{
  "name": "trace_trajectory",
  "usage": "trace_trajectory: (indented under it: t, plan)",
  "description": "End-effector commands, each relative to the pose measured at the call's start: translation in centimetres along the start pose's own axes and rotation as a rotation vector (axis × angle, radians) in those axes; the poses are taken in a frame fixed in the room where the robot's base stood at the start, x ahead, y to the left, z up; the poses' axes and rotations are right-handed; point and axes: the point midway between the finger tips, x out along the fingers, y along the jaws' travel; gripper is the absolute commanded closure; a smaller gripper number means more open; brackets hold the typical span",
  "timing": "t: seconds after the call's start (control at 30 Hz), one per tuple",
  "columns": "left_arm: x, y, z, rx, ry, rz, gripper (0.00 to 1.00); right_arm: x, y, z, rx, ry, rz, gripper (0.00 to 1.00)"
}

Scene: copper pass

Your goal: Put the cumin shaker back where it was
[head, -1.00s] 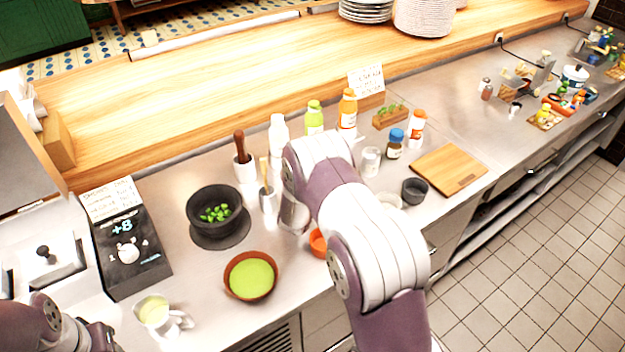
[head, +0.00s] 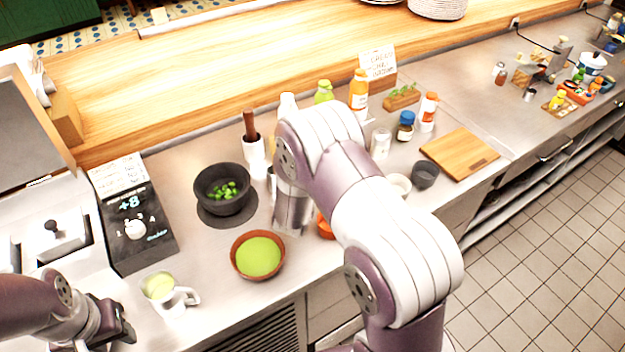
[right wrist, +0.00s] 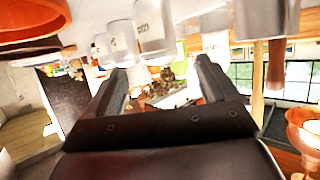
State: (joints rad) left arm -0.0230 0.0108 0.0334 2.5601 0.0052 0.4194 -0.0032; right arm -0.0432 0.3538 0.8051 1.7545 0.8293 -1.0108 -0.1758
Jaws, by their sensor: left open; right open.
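A small clear shaker with a pale top (head: 380,143) stands on the steel counter, right of my right arm. Several pale shakers with dark lettering show upside down in the right wrist view, the largest (right wrist: 152,28) beyond the fingers. I cannot read which one is cumin. My right gripper (right wrist: 163,72) is open, with nothing visible held between its fingers. In the head view it is hidden behind my right arm. My left gripper (head: 122,322) is at the lower left, open and empty, beside the small pitcher.
A black mortar with green leaves (head: 222,190), a bowl of green sauce (head: 258,256), a small pitcher (head: 170,294) and a black scale (head: 133,225) crowd the left. Bottles (head: 358,95), a blue-capped jar (head: 405,126) and a cutting board (head: 460,153) stand right.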

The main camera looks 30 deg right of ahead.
Motion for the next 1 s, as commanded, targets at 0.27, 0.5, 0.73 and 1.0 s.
trace_trajectory:
  t: [0.27,0.5,0.73,1.0]
  plan:
    - [0.4,0.0,0.0,0.0,0.0,0.0,0.57,-3.5,-0.7,0.0,-0.001,-0.039,-0.039,0.14]
    - [0.3,0.0,0.0,0.0,0.0,0.0,0.57,-14.2,-3.4,2.5,-0.241,-0.616,-0.442,0.14]
    - [0.4,0.0,0.0,0.0,0.0,0.0,0.57,-23.4,4.5,4.7,-0.581,-0.98,-0.463,0.14]
    - [0.3,0.0,0.0,0.0,0.0,0.0,0.57,-24.1,5.4,4.8,-0.611,-1.01,-0.453,0.14]
